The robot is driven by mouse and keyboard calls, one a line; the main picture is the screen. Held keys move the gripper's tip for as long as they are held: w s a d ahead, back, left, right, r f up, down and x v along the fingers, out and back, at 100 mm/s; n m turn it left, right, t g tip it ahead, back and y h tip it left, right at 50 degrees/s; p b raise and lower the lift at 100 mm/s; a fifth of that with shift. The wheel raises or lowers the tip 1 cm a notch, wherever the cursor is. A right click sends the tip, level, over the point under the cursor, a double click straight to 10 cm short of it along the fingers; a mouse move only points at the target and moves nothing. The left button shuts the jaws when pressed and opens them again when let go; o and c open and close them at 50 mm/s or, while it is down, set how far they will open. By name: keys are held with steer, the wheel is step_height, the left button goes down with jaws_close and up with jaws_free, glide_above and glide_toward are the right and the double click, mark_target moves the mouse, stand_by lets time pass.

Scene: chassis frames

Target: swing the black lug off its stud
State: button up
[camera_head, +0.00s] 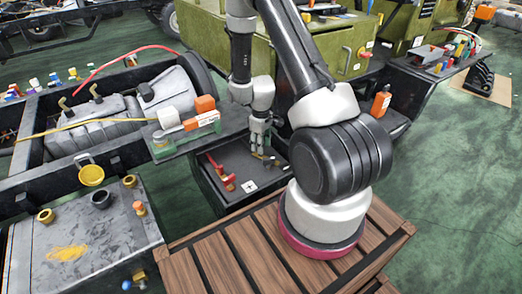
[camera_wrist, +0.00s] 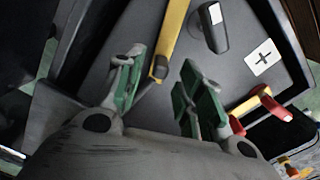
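My gripper (camera_head: 260,143) hangs over the black box top (camera_head: 236,168), pointing down. In the wrist view my gripper (camera_wrist: 159,78) is open, with green pads on both fingers. A yellow strip (camera_wrist: 173,32) with a dark end (camera_wrist: 159,68) runs into the gap between the fingertips; I cannot tell whether they touch it. A dark, block-like piece with a pale end (camera_wrist: 213,27) stands beyond the right finger and may be the black lug, but I cannot tell. A red fitting (camera_wrist: 262,106) lies right of the fingers. No stud shows clearly.
A white plus label (camera_wrist: 264,57) is on the box top; it also shows in the head view (camera_head: 249,186) near red fittings (camera_head: 222,177). An orange-and-white part (camera_head: 190,118) sits on a ledge to the left. A green cabinet (camera_head: 335,45) stands behind.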

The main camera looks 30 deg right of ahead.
steer(key=shift+f, duration=1.75)
jaws_close()
